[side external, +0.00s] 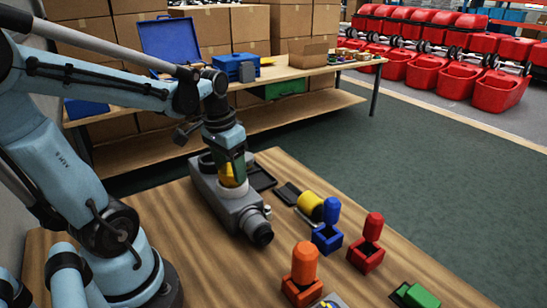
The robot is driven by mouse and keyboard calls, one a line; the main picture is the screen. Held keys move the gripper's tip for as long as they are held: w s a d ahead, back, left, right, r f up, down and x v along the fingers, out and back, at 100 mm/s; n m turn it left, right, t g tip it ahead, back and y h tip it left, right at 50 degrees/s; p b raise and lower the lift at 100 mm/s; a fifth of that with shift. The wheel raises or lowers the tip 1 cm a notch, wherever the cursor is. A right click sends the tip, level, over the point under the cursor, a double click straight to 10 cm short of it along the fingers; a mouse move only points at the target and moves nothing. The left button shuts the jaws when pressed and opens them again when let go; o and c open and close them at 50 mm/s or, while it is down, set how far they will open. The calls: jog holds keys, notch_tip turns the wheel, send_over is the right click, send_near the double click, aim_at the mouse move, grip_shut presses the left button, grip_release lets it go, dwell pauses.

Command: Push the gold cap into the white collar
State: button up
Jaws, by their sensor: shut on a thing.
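My gripper (230,158) points down over the grey tank (234,209) on the wooden table. It is shut on the gold cap (229,176), of which only part shows between the dark fingers. The white collar (233,189) sits on top of the tank, directly under the cap. The cap's lower end meets the collar in this view; how deep it sits inside cannot be told. A dark round outlet (262,233) is at the tank's near end.
Right of the tank stand a yellow cylinder (310,205), blue (327,236), red (367,254) and orange (303,276) blocks with pegs, and a green piece (420,297). A dark tray (262,178) lies behind the tank.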

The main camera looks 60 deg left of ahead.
jog(key=shift+f, duration=0.15)
jog(key=o, duration=1.1)
jog(key=shift+o, duration=0.2)
jog(key=shift+o, duration=0.6)
jog(key=shift+r, duration=3.5)
